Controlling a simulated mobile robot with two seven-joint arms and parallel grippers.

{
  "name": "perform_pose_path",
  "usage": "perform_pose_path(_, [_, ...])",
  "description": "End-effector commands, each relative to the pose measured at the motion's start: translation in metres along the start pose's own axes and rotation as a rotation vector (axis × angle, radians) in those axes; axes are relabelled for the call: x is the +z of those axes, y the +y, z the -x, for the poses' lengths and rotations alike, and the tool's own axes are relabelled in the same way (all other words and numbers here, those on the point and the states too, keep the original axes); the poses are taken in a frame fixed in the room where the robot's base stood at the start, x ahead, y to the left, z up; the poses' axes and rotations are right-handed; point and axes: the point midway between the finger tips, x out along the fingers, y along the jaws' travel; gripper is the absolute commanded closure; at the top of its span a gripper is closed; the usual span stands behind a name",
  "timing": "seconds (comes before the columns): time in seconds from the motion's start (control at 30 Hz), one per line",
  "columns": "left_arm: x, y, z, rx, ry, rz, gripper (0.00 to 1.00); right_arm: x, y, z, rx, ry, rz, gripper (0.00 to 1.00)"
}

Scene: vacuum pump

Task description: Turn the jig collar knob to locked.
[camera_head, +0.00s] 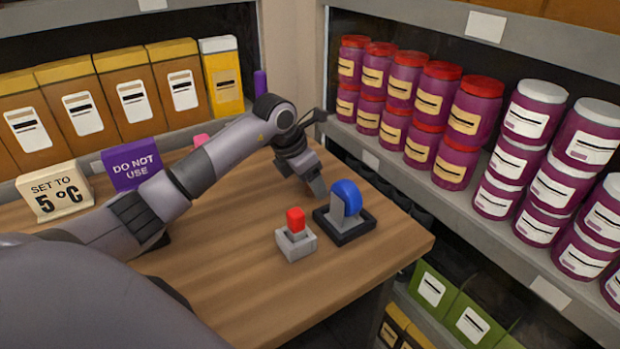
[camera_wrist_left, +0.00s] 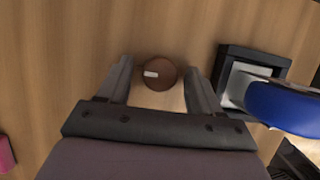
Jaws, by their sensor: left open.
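A round brown knob (camera_wrist_left: 157,73) with a short white mark shows in the left wrist view, the mark pointing left of its centre. I take it to be the jig collar knob; a pale part shows just below it. My left gripper (camera_wrist_left: 160,80) is open, with one finger on each side of the knob. I see gaps to both fingers, and cannot tell the height between them. In the head view my left gripper (camera_head: 314,184) points down over the table, and the knob is hidden there. My right gripper is not in view.
A blue and grey device on a black base (camera_head: 345,222) stands close right of my gripper. A grey block with a red top (camera_head: 295,238) is in front. A purple "DO NOT USE" sign (camera_head: 134,168) and "SET TO 5 °C" sign (camera_head: 56,192) stand left. Shelves line the back and right.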

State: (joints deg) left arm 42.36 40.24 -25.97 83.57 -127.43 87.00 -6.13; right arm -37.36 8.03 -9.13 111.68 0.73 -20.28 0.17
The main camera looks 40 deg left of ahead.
Motion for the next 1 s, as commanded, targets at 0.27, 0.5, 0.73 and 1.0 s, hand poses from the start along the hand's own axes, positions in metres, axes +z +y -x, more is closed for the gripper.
perform_pose_path(0.27, [0.000, 0.000, 0.000, 0.000, 0.000, 0.000, 0.74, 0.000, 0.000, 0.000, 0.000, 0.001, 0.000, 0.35])
perform_pose_path(0.5, [0.000, 0.000, 0.000, -0.002, 0.000, -0.003, 0.91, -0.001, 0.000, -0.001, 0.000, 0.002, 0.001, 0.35])
perform_pose_path(0.73, [0.000, 0.001, 0.000, -0.024, -0.002, -0.057, 0.91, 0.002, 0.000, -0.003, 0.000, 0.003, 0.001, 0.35])
perform_pose_path(1.0, [0.000, 0.003, 0.000, -0.094, -0.001, -0.231, 0.91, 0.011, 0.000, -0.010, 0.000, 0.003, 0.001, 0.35])
